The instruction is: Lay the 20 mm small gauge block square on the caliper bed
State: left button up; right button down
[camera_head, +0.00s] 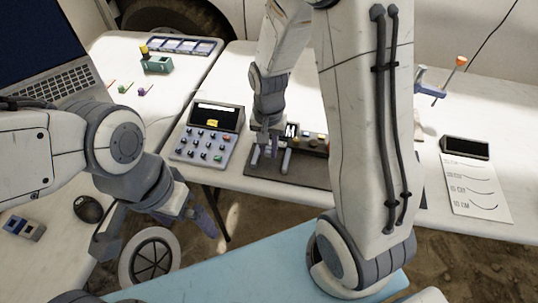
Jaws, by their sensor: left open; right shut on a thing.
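My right gripper (269,150) comes down from the top over the dark mat (305,176) on the middle table. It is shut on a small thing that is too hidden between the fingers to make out. A dark rail-like device (312,144) with small pale and brown parts lies right beside it; it may be the caliper bed. My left gripper (203,217) is open and empty, out over the gap in front of the tables. I cannot pick out the 20 mm gauge block for certain.
A keypad box (205,137) stands left of the mat. A laptop (62,85), a mouse (88,208) and small grey blocks (24,228) are on the left table. A paper sheet (474,192) lies right. My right forearm hides part of the table.

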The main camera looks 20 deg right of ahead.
aim_at(269, 152)
jog(key=shift+f, duration=1.5)
jog(key=shift+f, duration=0.2)
jog(key=c, duration=1)
grip_release()
